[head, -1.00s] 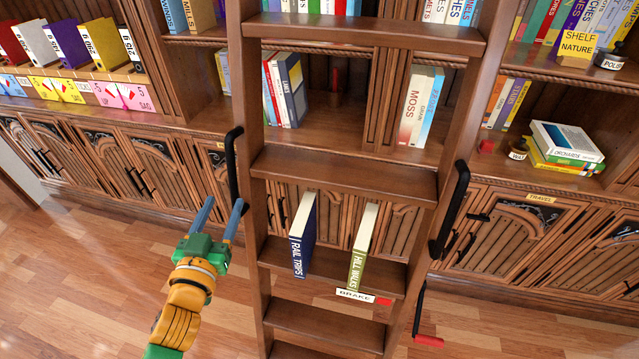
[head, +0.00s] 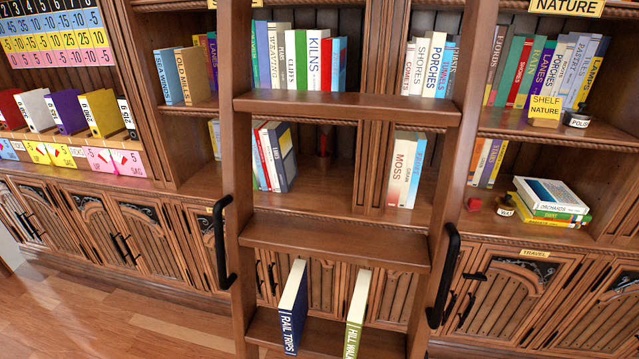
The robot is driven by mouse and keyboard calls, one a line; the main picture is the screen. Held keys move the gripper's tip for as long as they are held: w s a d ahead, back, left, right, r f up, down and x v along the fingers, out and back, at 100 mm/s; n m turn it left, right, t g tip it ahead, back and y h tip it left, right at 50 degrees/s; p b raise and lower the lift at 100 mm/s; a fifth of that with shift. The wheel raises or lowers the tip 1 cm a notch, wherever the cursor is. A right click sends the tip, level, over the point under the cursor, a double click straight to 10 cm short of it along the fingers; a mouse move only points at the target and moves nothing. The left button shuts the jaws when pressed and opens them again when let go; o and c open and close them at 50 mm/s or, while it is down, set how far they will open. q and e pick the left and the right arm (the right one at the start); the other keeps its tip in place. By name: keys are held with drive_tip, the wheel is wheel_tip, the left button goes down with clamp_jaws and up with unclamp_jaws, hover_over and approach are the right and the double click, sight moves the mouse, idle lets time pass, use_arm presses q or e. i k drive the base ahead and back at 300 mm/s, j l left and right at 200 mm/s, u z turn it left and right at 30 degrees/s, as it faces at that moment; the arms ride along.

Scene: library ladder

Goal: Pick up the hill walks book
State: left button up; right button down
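The hill walks book (head: 355,318) has a green spine and pale page edges. It stands upright on a low step of the wooden ladder, its lower end cut off by the bottom edge of the head view. The blue rail trips book (head: 292,308) stands to its left on the same step, with a gap between them. Neither of my grippers shows in the head view now.
The wooden ladder (head: 335,247) stands before the bookcase, with a black handle on its left side (head: 221,243) and one on its right (head: 445,275). Shelves behind hold many books. Bare wooden floor (head: 110,325) lies at the lower left.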

sight(357, 316)
drive_tip(key=k+l+u, duration=0.1)
drive_tip(key=k+l, duration=0.1)
drive_tip(key=l, duration=0.25)
drive_tip(key=k+l+u, duration=0.15)
drive_tip(key=l, duration=0.55)
drive_tip(key=k+l+u, duration=0.15)
drive_tip(key=l, duration=0.2)
drive_tip(key=k+l, duration=0.15)
drive_tip(key=l, duration=0.2)
drive_tip(key=i+l+u, duration=0.2)
drive_tip(key=i+l, duration=0.15)
drive_tip(key=l, duration=0.25)
drive_tip(key=i+l+u, duration=0.1)
drive_tip(key=l, duration=0.25)
drive_tip(key=i, duration=0.05)
